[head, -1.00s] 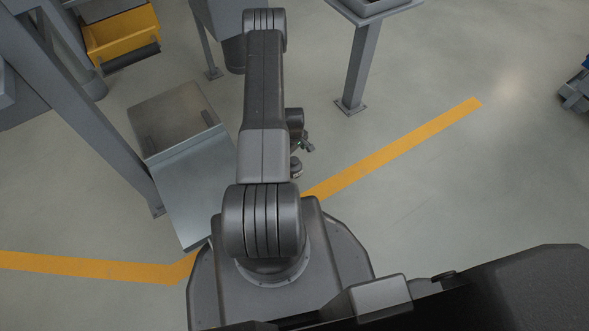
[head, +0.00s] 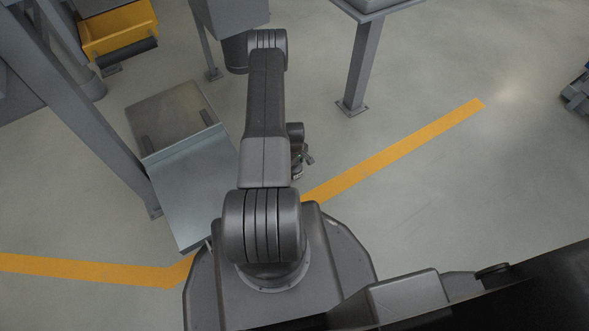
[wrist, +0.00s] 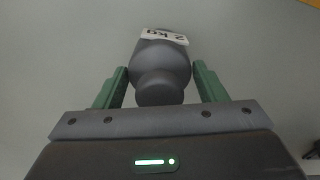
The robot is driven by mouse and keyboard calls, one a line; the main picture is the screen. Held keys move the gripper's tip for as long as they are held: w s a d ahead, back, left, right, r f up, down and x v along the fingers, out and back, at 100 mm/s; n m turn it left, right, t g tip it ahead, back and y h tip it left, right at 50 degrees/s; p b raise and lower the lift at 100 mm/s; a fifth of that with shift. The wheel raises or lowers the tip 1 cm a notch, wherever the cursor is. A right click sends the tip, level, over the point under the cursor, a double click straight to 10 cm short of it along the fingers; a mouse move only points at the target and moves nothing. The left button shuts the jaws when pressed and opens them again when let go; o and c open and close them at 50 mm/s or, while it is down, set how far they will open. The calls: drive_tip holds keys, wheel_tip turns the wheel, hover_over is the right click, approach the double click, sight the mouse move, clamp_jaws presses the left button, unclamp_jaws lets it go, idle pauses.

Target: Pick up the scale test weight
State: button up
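The scale test weight (wrist: 160,62) is a dark grey, rounded body with a knob and a white label reading "2 kg". It shows in the wrist view, its knob towards my gripper. My gripper (wrist: 159,68) has its two green fingers on either side of the weight. The fingers are apart, with narrow gaps visible between them and the weight. In the head view I cannot make out the weight, and my arm hides most of the gripper area.
A metal platform with a sloping plate (head: 193,187) stands left of my arm, beside a grey post (head: 88,115). A yellow bin (head: 118,32) is at the upper left. A pedestal (head: 361,65) stands at the upper right.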

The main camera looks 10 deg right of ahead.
clamp_jaws()
drive_tip(key=shift+r, duration=0.1)
